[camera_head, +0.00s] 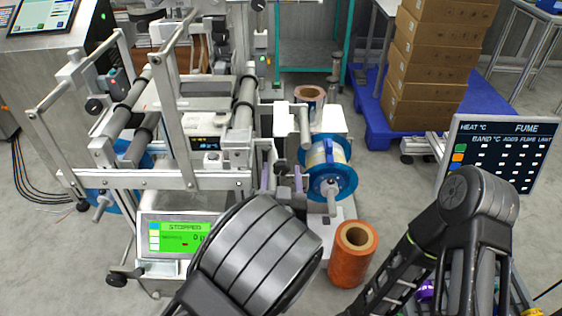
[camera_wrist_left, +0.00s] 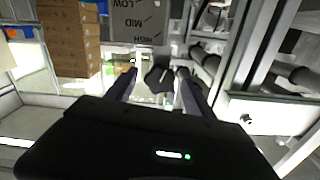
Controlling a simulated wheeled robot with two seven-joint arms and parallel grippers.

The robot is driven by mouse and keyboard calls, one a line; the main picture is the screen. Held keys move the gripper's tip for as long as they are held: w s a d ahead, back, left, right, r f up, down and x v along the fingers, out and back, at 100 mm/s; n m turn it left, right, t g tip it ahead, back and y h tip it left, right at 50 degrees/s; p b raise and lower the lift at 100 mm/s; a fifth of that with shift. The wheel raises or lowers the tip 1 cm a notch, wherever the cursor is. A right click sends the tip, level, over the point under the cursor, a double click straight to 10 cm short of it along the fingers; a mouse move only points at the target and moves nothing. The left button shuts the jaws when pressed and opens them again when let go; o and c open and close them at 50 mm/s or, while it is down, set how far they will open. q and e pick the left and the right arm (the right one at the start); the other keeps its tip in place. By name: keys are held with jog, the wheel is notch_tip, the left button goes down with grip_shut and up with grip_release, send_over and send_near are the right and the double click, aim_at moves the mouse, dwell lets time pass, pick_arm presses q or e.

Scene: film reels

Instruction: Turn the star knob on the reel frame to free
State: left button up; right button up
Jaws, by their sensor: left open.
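The reel frame (camera_head: 215,180) is a grey metal machine with rollers, left of centre in the head view. My left gripper (camera_head: 282,178) is open beside its right part, with dark finger pads pointing away from me. In the left wrist view my left gripper (camera_wrist_left: 157,74) has a dark lobed star knob (camera_wrist_left: 158,80) between its spread fingertips; I cannot tell whether they touch it. A grey plate (camera_wrist_left: 135,20) above it reads LOW, MID and HIGH upside down. I cannot make out the knob in the head view. My right gripper is out of view.
A blue reel (camera_head: 331,168) sits close to the right of my left gripper. An orange roll (camera_head: 352,254) stands on the floor. A screen (camera_head: 178,238) reads STOPPED. Stacked boxes (camera_head: 437,60) stand on a blue pallet (camera_head: 375,125). A dark display board (camera_head: 500,150) is at right.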

aim_at(281, 162)
pick_arm(q)
jog(key=w, duration=0.4)
jog(key=shift+w, duration=0.15)
jog(key=shift+c, duration=0.4)
grip_shut()
jog(key=n+b, duration=0.1)
jog(key=b, duration=0.1)
jog(key=n+b, duration=0.2)
jog(key=b, duration=0.1)
jog(key=shift+f+n, duration=0.3)
jog(key=shift+f, duration=0.05)
jog(key=shift+r+n, duration=0.15)
jog(key=shift+n, duration=0.15)
jog(key=shift+r, duration=0.2)
jog(key=shift+o, duration=0.4)
grip_release()
